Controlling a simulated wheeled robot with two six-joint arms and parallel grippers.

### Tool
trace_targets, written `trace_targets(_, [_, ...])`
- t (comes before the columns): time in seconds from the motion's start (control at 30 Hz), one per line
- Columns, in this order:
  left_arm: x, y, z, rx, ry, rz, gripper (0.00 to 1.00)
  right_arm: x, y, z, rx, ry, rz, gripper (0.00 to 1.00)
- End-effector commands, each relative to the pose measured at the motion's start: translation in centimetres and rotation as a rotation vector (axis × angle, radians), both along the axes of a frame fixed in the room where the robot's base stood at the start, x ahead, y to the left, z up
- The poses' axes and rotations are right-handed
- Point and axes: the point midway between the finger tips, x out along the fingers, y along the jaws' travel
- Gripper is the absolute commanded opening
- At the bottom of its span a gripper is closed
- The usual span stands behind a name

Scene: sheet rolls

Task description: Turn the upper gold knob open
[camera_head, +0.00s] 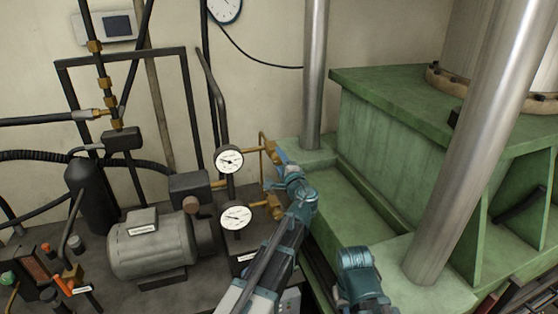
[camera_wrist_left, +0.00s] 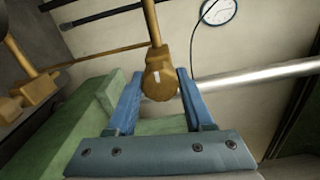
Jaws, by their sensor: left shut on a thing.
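The upper gold knob (camera_wrist_left: 160,82) sits between the two blue fingers of my left gripper (camera_wrist_left: 160,74) in the left wrist view. In the head view my left gripper (camera_head: 281,158) is at the upper gold fitting (camera_head: 268,147), beside the upper gauge, and covers most of the knob. The lower gold knob (camera_head: 276,207) is free below it. My right gripper's fingers do not show.
Two white round gauges, upper (camera_head: 229,159) and lower (camera_head: 235,217), stand just left of the knobs. A green machine frame (camera_head: 375,140) with steel columns (camera_head: 314,75) is close on the right. A grey motor (camera_head: 150,245) sits at left.

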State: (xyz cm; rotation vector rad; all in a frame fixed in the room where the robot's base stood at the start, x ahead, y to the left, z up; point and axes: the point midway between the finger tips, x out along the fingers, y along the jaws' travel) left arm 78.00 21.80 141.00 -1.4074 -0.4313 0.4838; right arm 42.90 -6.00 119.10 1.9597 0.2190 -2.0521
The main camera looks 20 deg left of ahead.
Motion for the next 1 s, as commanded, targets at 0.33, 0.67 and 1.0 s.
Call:
trace_targets(0.33, [-0.1,0.0,-0.1,-0.003,0.001,0.000,0.82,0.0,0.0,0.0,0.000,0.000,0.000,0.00])
trace_targets(0.67, [-2.0,-1.1,0.0,-0.002,0.000,-0.002,0.82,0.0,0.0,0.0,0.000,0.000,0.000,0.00])
trace_targets(1.0, [-8.1,-5.2,-0.1,-0.002,0.001,-0.003,0.82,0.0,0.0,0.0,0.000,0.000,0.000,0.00])
